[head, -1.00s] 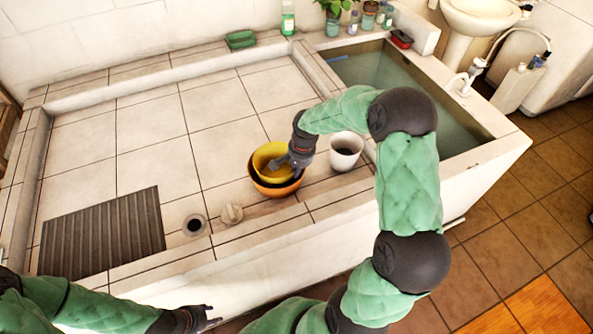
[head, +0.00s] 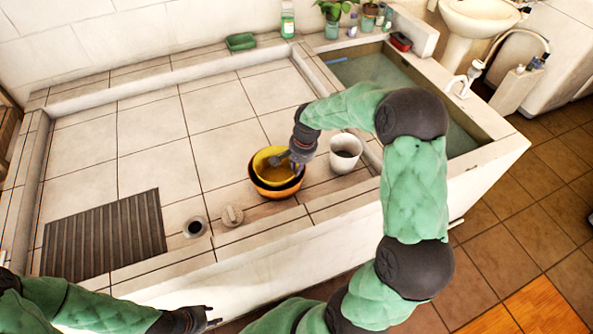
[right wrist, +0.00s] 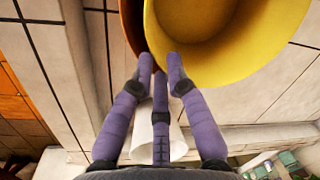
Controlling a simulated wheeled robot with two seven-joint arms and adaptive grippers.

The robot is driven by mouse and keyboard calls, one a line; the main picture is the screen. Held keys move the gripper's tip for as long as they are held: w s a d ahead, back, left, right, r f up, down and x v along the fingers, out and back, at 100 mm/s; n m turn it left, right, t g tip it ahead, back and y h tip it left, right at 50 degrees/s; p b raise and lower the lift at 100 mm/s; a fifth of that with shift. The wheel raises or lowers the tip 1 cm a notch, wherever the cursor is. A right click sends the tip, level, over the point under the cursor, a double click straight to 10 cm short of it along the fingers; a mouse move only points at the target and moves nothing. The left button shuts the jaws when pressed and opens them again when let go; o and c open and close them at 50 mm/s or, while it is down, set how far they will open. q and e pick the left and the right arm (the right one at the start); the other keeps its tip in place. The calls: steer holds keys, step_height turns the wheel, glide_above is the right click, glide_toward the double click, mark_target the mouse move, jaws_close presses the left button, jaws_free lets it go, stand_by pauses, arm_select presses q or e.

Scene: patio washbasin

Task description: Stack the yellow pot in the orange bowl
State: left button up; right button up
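The yellow pot (head: 266,159) sits inside the orange bowl (head: 272,191) on the tiled washbasin floor. In the right wrist view the pot (right wrist: 225,50) fills the upper right, and a strip of the orange bowl (right wrist: 131,22) shows at its left. My right gripper (head: 289,158) is at the pot's right rim. In its wrist view the fingertips (right wrist: 160,62) stand apart, on either side of the rim, with a gap between them. How deep the pot sits is partly hidden. My left gripper (head: 213,315) is open and empty, low in front of the basin.
A white cup (head: 345,152) stands just right of the bowl, close to my right gripper. A round stopper (head: 232,215) and a drain hole (head: 195,227) lie left of it. A ribbed dark mat (head: 103,236) is further left. The back tiles are clear.

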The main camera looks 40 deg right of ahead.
step_height(320, 180, up, 8)
steer(key=s+p, duration=0.1)
steer(key=p, duration=0.1)
steer(key=shift+d+r, duration=0.15)
steer(key=shift+d, duration=0.1)
stand_by(0.3)
